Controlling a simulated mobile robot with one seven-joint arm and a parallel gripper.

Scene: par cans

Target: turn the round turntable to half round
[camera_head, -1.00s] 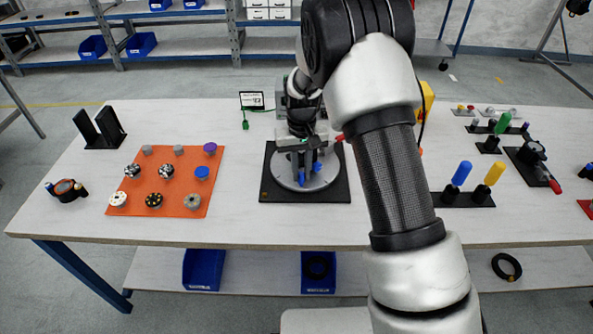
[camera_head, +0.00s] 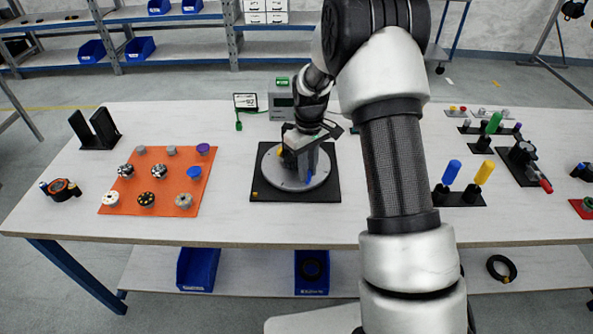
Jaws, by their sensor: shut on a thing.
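The round turntable (camera_head: 277,178) is a light grey disc on a black square base (camera_head: 262,195) near the middle of the table. A small yellow mark shows at the base's front left corner. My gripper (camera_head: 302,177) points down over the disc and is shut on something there. A blue piece shows low at the fingers, and a yellow piece shows at the disc's left edge, by the gripper. The gripper hides much of the disc's middle, and what the jaws hold cannot be seen clearly.
An orange mat (camera_head: 124,198) with several knobs lies left of the turntable. A black stand with blue (camera_head: 452,171) and yellow (camera_head: 484,172) handles is on the right. A grey box (camera_head: 281,106) and a small display (camera_head: 246,101) stand behind. Bare table lies in front.

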